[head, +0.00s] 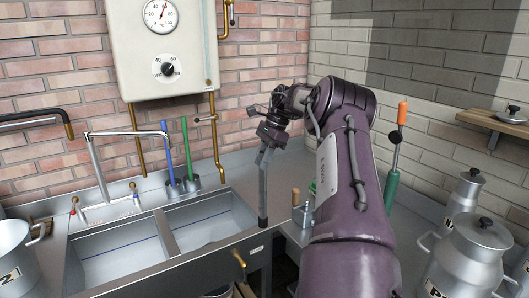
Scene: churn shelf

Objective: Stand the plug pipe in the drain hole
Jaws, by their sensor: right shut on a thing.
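A grey plug pipe (263,195) hangs nearly upright from my right gripper (268,145), which is shut on its upper end. The pipe's lower end shows against the right end of the sink; I cannot tell its height or whether it touches anything. The metal sink has a left basin (124,262) and a right basin (205,221), both seemingly empty. I cannot make out a drain hole in either one. My left gripper is out of view.
A tap (97,167) stands behind the left basin. Blue (168,154) and green (187,150) handled tools stand behind the right basin. A boiler (164,50) hangs above. Metal churns (466,252) stand on the right counter, near a green tool with an orange tip (392,178).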

